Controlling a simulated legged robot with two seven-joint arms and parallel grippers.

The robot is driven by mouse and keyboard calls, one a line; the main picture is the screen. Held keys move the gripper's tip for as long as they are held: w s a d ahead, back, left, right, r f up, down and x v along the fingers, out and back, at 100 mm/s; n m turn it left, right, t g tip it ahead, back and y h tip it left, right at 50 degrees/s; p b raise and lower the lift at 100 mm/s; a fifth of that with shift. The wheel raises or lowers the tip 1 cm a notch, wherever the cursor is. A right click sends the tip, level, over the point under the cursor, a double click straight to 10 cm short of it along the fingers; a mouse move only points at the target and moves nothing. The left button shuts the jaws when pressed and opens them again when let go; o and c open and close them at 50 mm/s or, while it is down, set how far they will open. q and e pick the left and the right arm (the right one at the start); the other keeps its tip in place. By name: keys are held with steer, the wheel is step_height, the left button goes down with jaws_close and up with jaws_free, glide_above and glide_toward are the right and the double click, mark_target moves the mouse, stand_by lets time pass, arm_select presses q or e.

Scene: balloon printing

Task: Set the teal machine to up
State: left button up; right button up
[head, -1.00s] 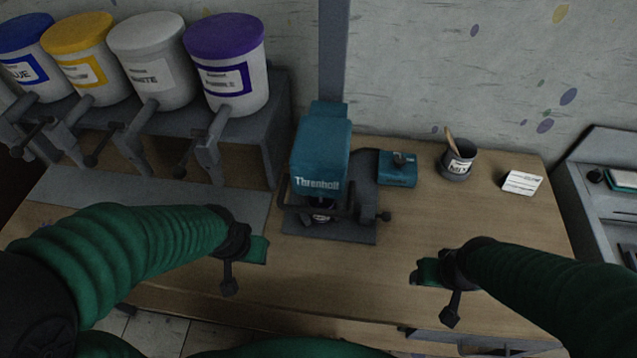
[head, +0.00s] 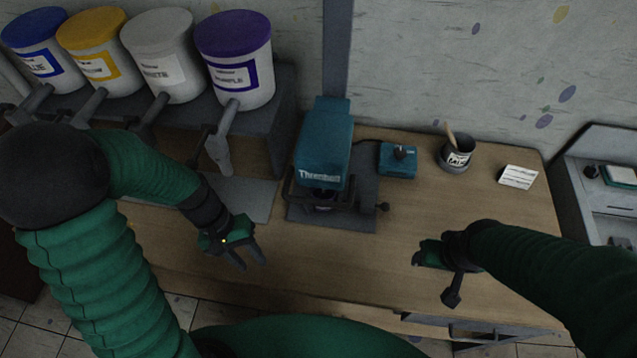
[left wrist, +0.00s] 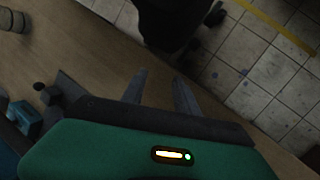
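The teal machine (head: 324,140), lettered on its front, stands on a grey base plate at the middle of the table. A small teal box (head: 397,168) sits just right of it, with a dark switch knob (head: 402,152) on top; the knob's exact setting is too small to read. My left gripper (head: 253,256) is in front and left of the machine, apart from it, empty with its fingers spread. The spread fingers also show in the left wrist view (left wrist: 160,88). My right gripper (head: 418,254) hovers over the table's front right; its finger gap is unclear.
Blue, yellow, white and purple-lidded (head: 236,75) buckets stand on a grey shelf at the left. A mixing cup (head: 457,158) with a stick and a white card (head: 517,176) sit at the back right. The table's front middle (head: 335,265) is clear.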

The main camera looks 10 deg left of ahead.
arm_select(q)
step_height(320, 180, up, 4)
steer(key=w+d+n+h+p, duration=0.1)
steer(key=n+h+p, duration=0.1)
steer(key=h, duration=0.2)
steer(key=n+t+h+p, duration=0.4)
steer(key=t+h, duration=0.3)
glide_toward(309, 202)
steer(key=p+x, duration=0.3)
steer(key=x, duration=0.6)
steer(key=shift+d+p, duration=0.15)
steer(key=shift+p, duration=0.25)
steer(key=shift+w+d+f, duration=0.45)
steer(key=shift+d, duration=0.2)
arm_select(e)
step_height(309, 202, up, 13)
steer(key=a, duration=0.1)
arm_select(q)
steer(key=shift+d, duration=0.1)
arm_select(e)
steer(key=shift+w+f, duration=0.15)
